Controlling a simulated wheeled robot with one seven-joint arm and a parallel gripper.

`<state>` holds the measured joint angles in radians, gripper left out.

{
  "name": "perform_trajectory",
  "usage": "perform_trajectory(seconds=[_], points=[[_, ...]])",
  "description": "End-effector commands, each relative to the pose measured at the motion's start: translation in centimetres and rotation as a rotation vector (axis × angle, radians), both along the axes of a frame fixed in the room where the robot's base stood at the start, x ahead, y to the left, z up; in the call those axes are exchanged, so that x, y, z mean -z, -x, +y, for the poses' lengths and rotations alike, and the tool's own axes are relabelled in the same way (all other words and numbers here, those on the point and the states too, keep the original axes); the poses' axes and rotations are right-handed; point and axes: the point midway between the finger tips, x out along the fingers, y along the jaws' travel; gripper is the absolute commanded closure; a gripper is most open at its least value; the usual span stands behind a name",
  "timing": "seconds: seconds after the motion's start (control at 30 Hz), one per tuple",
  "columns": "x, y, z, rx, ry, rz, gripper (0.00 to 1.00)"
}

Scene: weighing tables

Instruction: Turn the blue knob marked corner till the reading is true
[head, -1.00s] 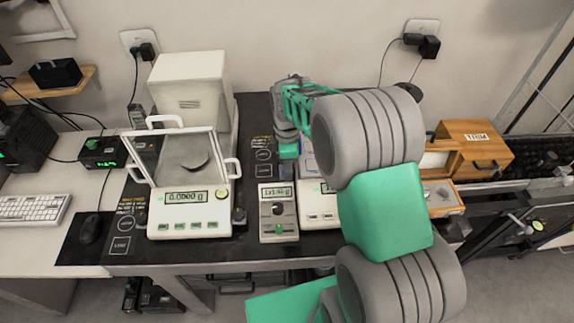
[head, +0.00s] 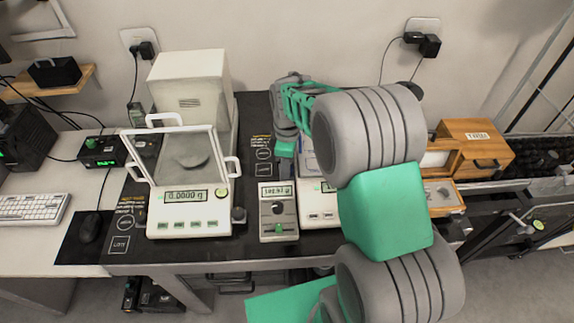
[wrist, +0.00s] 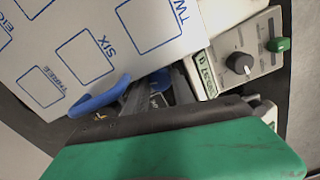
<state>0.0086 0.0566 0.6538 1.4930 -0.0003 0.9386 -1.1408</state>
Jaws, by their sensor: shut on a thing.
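My gripper (wrist: 160,98) reaches down behind the white weighing plate, its grey fingers shut on a small blue part (wrist: 158,88) that is mostly hidden between them. I take it to be the blue knob; no "corner" mark is readable. A curved blue piece (wrist: 100,98) lies left of the fingers along the plate's edge. In the head view my gripper (head: 285,150) points down, its fingertips hidden, beside the partly hidden right scale (head: 318,200). The small grey meter (head: 278,232) with a lit display (head: 276,191) stands in front; its digits are too small to read surely.
The plate (wrist: 110,50) with blue outlined squares lies close to the fingers. The meter's dark knob (wrist: 238,63) and green knob (wrist: 277,45) are nearby. The left balance (head: 190,222) reads 0.0000 g. A wooden box (head: 478,145) stands at right. My arm covers the right scale.

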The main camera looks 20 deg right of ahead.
Motion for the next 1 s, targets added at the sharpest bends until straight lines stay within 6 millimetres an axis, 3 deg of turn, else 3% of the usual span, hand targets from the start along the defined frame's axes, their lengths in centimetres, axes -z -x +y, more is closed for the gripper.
perform_trajectory(seconds=[0.27, 0.3, 0.4, 0.7, 1.0], points=[[0.0, 0.0, 0.0, 0.022, 0.000, -0.001, 1.00], [-0.1, 0.0, 0.0, 0.022, 0.000, -0.001, 0.69], [-0.1, 0.0, 0.0, 0.021, 0.000, -0.001, 0.61], [-0.4, -0.1, 0.0, 0.020, 0.000, -0.002, 0.61], [-5.9, -0.1, 0.0, 0.021, 0.000, -0.004, 0.61]])
